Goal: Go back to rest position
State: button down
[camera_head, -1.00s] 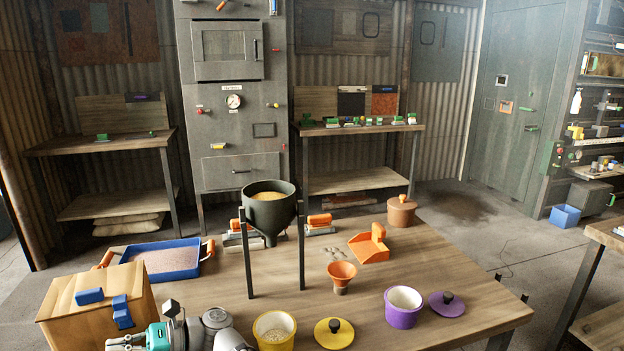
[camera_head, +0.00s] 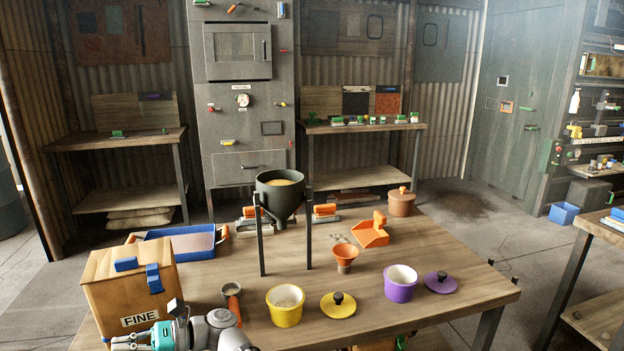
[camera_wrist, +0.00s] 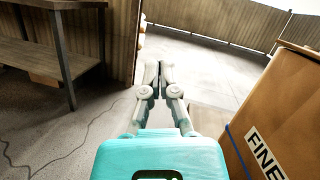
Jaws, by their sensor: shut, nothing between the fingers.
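My gripper (camera_wrist: 154,92) is shut and empty in the wrist view, its fingertips together over bare floor. In the head view my gripper (camera_head: 122,342) is at the bottom left, in front of the wooden box. The box (camera_head: 130,290) carries a "FINE" label and blue latches, and stands on the near left of the work table (camera_head: 440,250). In the wrist view the box (camera_wrist: 275,105) is close on the right, apart from the fingers.
The table holds a hopper on a stand (camera_head: 280,195), a yellow pot (camera_head: 285,307), a purple pot (camera_head: 400,284), an orange funnel (camera_head: 345,256), an orange scoop (camera_head: 371,232) and a blue tray (camera_head: 190,243). Open floor shows left.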

jog(key=w+d+f+n+t+h, duration=0.35)
jog(key=w+d+f+t, duration=0.35)
jog(key=d, duration=0.5)
jog(key=w+d+f+n+t+h, duration=0.2)
jog(key=w+d+f+h, duration=0.2)
jog(key=d+f, duration=0.7)
jog(key=d+f+n+t+h, duration=0.1)
jog(key=d+f+h, duration=0.15)
jog(key=d, duration=0.85)
jog(key=w+d+f+n+t+h, duration=0.1)
jog(key=d+h, duration=0.3)
jog(key=d, duration=0.6)
jog(key=d+f+n+h, duration=0.1)
jog(key=d+f+h, duration=0.15)
jog(key=d, duration=0.85)
notch_tip(320, 180, up, 26)
jog(key=d+p, duration=0.1)
jog(key=p, duration=2.4)
jog(key=shift+h, duration=0.45)
